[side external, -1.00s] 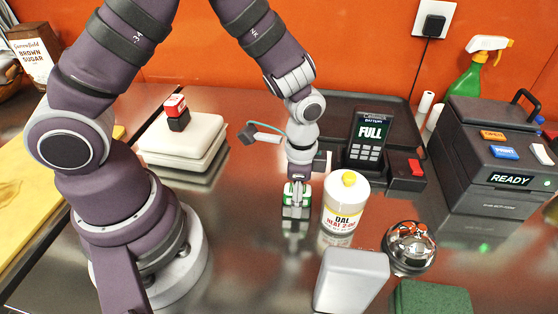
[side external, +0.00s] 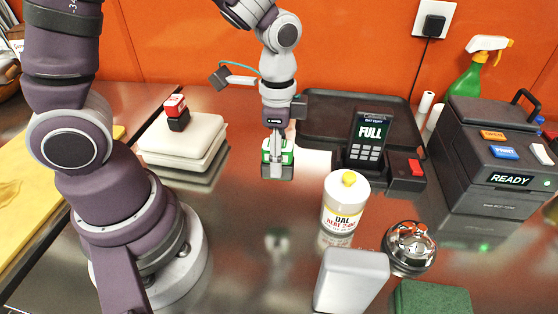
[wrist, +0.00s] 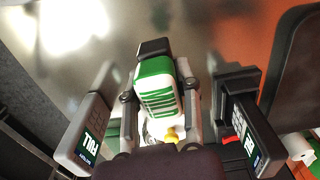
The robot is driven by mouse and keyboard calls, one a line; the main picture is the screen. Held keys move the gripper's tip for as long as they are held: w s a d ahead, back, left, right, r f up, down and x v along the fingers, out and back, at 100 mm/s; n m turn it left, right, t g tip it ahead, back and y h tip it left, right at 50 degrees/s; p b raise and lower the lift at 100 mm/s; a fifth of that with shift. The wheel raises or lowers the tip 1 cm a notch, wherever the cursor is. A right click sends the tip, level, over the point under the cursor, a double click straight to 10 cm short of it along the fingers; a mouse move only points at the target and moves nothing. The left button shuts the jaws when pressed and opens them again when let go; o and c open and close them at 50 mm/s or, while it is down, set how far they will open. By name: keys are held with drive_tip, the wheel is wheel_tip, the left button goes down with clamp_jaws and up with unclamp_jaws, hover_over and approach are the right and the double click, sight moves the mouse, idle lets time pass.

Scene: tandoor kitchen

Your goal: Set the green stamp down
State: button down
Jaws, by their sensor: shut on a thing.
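The green stamp (side external: 277,158), green and white with a dark grey base, is held between the fingers of my gripper (side external: 278,142). It hangs upright, clear of the steel counter, with its faint reflection well below it. In the wrist view the green stamp (wrist: 157,88) sits between both fingers of my gripper (wrist: 160,98), its dark end pointing away from the wrist. The fingers are shut on its sides. The stamp's underside is hidden.
Behind is a black tray (side external: 325,105) with a FULL terminal (side external: 367,135). A red stamp (side external: 177,112) rests on white boxes (side external: 183,140) at left. A bell (side external: 409,246) is at right. The counter below is clear.

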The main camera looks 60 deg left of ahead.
drive_tip(key=s+a+f, duration=0.2)
drive_tip(key=s, duration=0.1)
drive_tip(key=s+a, duration=0.1)
drive_tip(key=a, duration=0.1)
drive_tip(key=shift+s+f, duration=0.35)
drive_tip(key=shift+f, duration=0.05)
drive_tip(key=w, duration=0.5)
drive_tip(key=w+a+f, duration=0.1)
drive_tip(key=w, duration=0.9)
drive_tip(key=shift+a+f, duration=0.3)
drive_tip(key=shift+f, duration=0.05)
drive_tip(key=shift+w+f, duration=0.15)
drive_tip(key=shift+f, duration=0.75)
drive_tip(key=shift+w+f, duration=0.1)
drive_tip(key=shift+f, duration=0.75)
drive_tip(key=shift+f, duration=0.1)
drive_tip(key=c, duration=0.8)
unclamp_jaws()
